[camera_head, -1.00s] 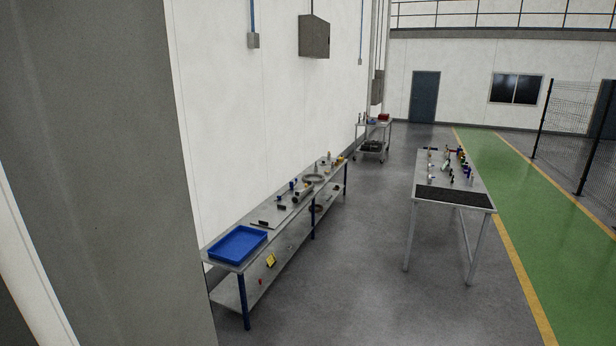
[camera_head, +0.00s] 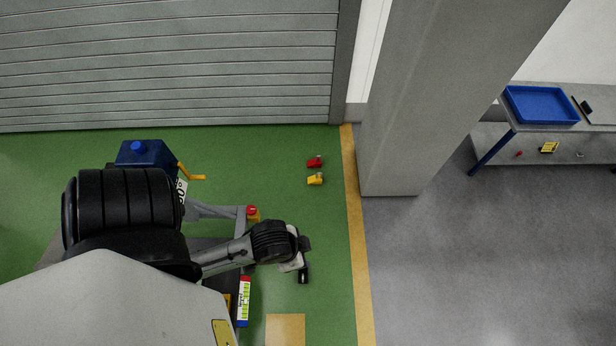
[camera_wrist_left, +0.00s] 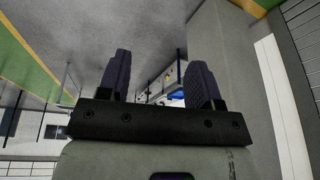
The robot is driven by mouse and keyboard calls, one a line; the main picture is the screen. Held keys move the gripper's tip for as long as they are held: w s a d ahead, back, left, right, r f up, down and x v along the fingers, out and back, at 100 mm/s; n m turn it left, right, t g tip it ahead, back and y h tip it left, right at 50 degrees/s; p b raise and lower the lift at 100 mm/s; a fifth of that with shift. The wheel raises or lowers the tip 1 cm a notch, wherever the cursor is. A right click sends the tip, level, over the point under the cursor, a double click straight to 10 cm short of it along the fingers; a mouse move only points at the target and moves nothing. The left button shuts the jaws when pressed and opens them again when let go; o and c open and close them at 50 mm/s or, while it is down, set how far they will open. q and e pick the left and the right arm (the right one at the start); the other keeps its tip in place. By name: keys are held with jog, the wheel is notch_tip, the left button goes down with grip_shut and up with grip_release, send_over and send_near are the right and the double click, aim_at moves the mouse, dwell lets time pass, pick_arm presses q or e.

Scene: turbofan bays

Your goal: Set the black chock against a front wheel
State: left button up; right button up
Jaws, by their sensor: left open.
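In the head view, my left gripper (camera_head: 304,258) is out over the green floor at centre, right of a grey wheeled frame (camera_head: 215,212). In the left wrist view, its two dark ridged fingers (camera_wrist_left: 160,85) are apart, with nothing between them. I cannot make out a black chock. Small red (camera_head: 315,161) and yellow (camera_head: 315,178) blocks, possibly chocks, lie on the floor beyond the gripper, apart from it. A red and yellow part (camera_head: 252,213) is at the frame's end. My arm hides much of the frame, and I cannot make out a front wheel. My right gripper is out of view.
A grey column (camera_head: 420,120) stands right of the yellow floor line (camera_head: 352,210). A bench with a blue tray (camera_head: 540,105) is at far right. A blue box (camera_head: 145,157) with a yellow handle is at left. A grey shutter (camera_head: 170,60) closes the back. Floor right of the line is clear.

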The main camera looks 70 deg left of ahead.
pick_arm(q)
jog(key=w+a+f+n+b, duration=0.15)
jog(key=w+f+b, duration=0.25)
jog(key=f+b, duration=1.4)
jog(key=w+a+f+b, duration=0.2)
jog(key=w+f+b, duration=0.1)
jog(key=f+b, duration=1.45)
jog(key=w+a+f+n+b, duration=0.1)
jog(key=w+f+b, duration=0.3)
jog(key=f+b, duration=1.4)
jog(key=s+a+f+n+g+b, duration=0.1)
jog(key=s+f+n+b, duration=0.1)
jog(key=f, duration=1.1)
jog(key=s+a+f+n+g+b, duration=0.1)
jog(key=s+f, duration=0.3)
jog(key=f, duration=0.9)
jog(key=s+a+f+n+g+b, duration=0.1)
jog(key=s+f+n+b, duration=0.1)
jog(key=f, duration=1.1)
jog(key=shift+s+a+f+n+g+b, duration=0.15)
jog(key=shift+s+f+n+g+b, duration=0.2)
jog(key=shift+n+b, duration=0.4)
jog(key=shift+s, duration=0.15)
